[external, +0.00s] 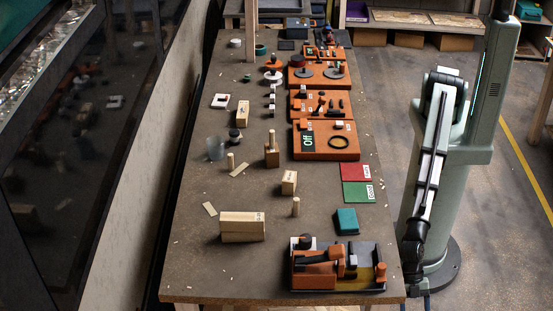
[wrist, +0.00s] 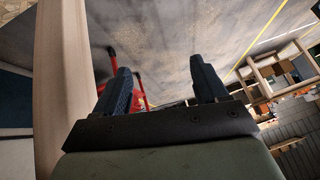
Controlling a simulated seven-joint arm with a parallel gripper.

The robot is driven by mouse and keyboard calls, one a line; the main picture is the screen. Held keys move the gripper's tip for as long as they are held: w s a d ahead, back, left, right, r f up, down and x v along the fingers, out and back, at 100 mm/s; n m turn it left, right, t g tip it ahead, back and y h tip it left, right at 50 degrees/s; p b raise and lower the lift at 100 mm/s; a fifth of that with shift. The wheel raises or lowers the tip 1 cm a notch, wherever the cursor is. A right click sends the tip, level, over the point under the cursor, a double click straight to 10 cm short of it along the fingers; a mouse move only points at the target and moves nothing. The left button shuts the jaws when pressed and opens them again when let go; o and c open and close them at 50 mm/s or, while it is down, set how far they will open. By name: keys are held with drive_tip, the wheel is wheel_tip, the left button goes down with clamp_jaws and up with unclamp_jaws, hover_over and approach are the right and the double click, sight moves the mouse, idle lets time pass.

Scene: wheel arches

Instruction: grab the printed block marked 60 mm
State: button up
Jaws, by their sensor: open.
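Three pale wooden blocks with small labels stand on the table: a large one at the near left (external: 242,229), a smaller one near the middle (external: 288,185), and an upright one farther back (external: 242,115). The labels are too small to read, so I cannot tell which is marked 60 mm. My gripper shows in the wrist view (wrist: 163,90) with its two dark fingers wide apart and nothing between them. It is off the table's right side, away from all the blocks. No block shows in the wrist view.
The long brown table (external: 200,262) carries orange fixtures (external: 312,153) along its right side. A tool rig (external: 318,277) stands at the near right edge. A teal block (external: 347,221), red mat (external: 355,172) and green mat (external: 356,192) lie nearby. Thin wooden pegs stand near the blocks.

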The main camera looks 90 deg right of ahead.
drive_tip(key=s+a+r+n+g+y, duration=0.1)
drive_tip(key=a+r, duration=0.3)
drive_tip(key=r, duration=0.5)
drive_tip(key=s+a+r+n+y, duration=0.1)
drive_tip(key=a+r, duration=0.2)
drive_tip(key=r, duration=0.6)
drive_tip(key=w+r, duration=0.3)
drive_tip(key=w+r+n+t, duration=0.1)
drive_tip(key=w+r, duration=0.3)
drive_tip(key=w+d+r+t, duration=0.1)
drive_tip(key=w+r, duration=0.2)
drive_tip(key=shift+w+d+r, duration=0.1)
drive_tip(key=shift+w+r, duration=0.05)
drive_tip(key=w+d+r+t+h, duration=0.1)
drive_tip(key=w+d+r+t, duration=0.1)
drive_tip(key=w+d+r, duration=0.5)
drive_tip(key=w+d+r+t+h, duration=0.15)
drive_tip(key=w+d+r, duration=0.25)
drive_tip(key=w, duration=0.5)
drive_tip(key=w+d+r+t+h, duration=0.1)
drive_tip(key=w+d+r+t, duration=0.2)
drive_tip(key=w+d+r, duration=0.4)
drive_tip(key=m+g+h, duration=0.4)
drive_tip(key=g+h, duration=0.2)
hover_over(289, 176)
wheel_tip(289, 176, down, 10)
drive_tip(key=shift+y, duration=0.25)
drive_tip(key=shift+s+f, duration=0.1)
drive_tip(key=shift+f, duration=6.35)
